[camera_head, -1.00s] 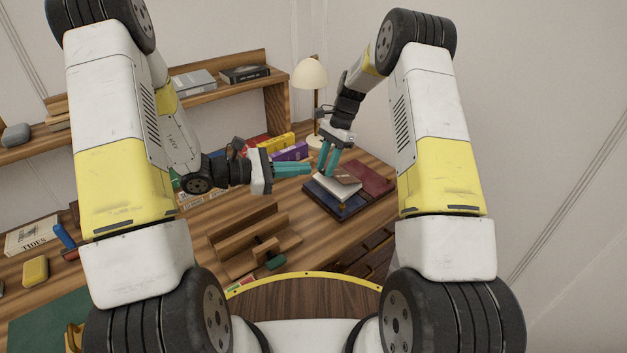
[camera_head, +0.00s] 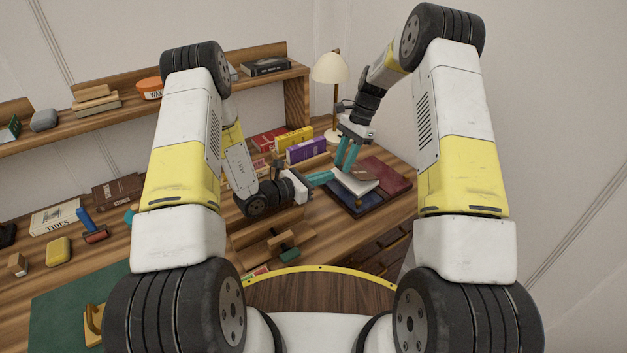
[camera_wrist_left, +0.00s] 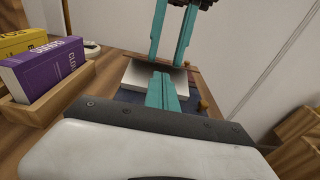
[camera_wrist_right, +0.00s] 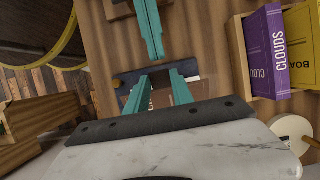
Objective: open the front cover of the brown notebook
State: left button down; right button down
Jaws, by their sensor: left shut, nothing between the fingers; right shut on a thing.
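The brown notebook (camera_head: 360,184) lies on a dark blue book (camera_head: 362,205) at the desk's right end, its pale page block showing. It also shows in the left wrist view (camera_wrist_left: 140,77). My right gripper (camera_head: 344,169) comes down from above, its spaced fingertips at the notebook's left part and shut on it; the exact grip is partly hidden. My left gripper (camera_head: 328,178) is shut and empty, pointing at the notebook's left side. In the right wrist view its fingers (camera_wrist_right: 155,50) lie close together. I cannot tell whether it touches the notebook or whether the cover is raised.
A holder with a purple book (camera_head: 306,148) and a yellow book (camera_head: 293,139) stands behind left. A lamp (camera_head: 330,70) stands at the back. A wooden rack (camera_head: 270,252) is nearer, left of the notebook.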

pick_arm(q)
jog(key=shift+x, duration=1.1)
pick_arm(e)
jog(key=shift+f, duration=0.15)
jog(key=c, duration=1.5)
grip_release()
jog(key=shift+s, duration=0.1)
jog(key=o, duration=0.4)
pick_arm(q)
jog(key=shift+w+d+r, duration=0.15)
jog(key=shift+d+r, duration=0.1)
jog(key=shift+r, duration=0.7)
jog(key=shift+f, duration=0.1)
